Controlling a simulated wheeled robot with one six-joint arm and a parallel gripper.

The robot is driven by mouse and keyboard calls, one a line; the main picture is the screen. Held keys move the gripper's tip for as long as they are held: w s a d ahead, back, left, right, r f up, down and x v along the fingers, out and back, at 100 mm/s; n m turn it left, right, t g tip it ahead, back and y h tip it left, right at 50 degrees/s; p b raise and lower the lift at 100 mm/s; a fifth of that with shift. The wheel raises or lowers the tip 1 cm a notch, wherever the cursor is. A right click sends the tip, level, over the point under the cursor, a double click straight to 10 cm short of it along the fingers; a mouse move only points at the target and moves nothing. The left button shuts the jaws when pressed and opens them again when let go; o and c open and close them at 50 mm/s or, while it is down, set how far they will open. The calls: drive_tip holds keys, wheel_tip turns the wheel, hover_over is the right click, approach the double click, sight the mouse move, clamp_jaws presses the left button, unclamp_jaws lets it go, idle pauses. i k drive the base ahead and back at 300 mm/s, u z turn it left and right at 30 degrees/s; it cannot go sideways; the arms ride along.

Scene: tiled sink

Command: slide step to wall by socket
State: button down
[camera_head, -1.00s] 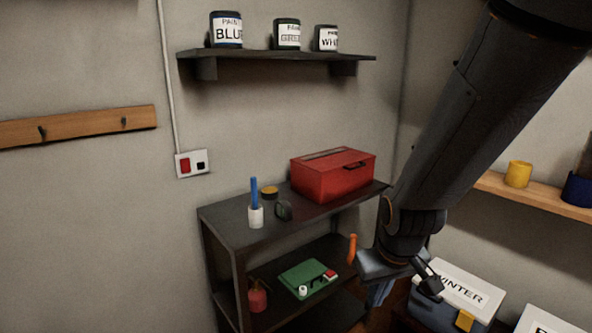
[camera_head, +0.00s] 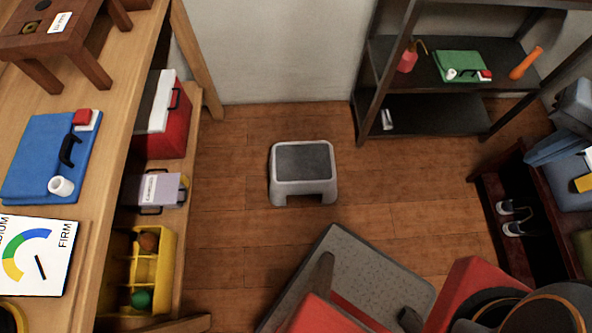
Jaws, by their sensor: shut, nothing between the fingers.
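A small grey step (camera_head: 304,188) with a dark top panel stands upright on the wooden floor, in the middle of the view. A strip of bare floor separates it from the pale wall (camera_head: 278,55) behind it. The socket is not in this view; the earlier frame shows it on the wall to the left of the dark shelf unit.
A wooden workbench (camera_head: 112,118) with a lower shelf of boxes lines the left. The dark shelf unit (camera_head: 430,110) stands behind right of the step. A low shoe rack (camera_head: 490,195) is at right. My grey and red base fills the bottom. Floor around the step is clear.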

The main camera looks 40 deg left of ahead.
sight(306, 168)
drive_tip(key=u, duration=0.65)
drive_tip(key=i, duration=0.25)
drive_tip(key=u, duration=2.6)
drive_tip(key=k, duration=1.05)
drive_tip(key=z, duration=1.85)
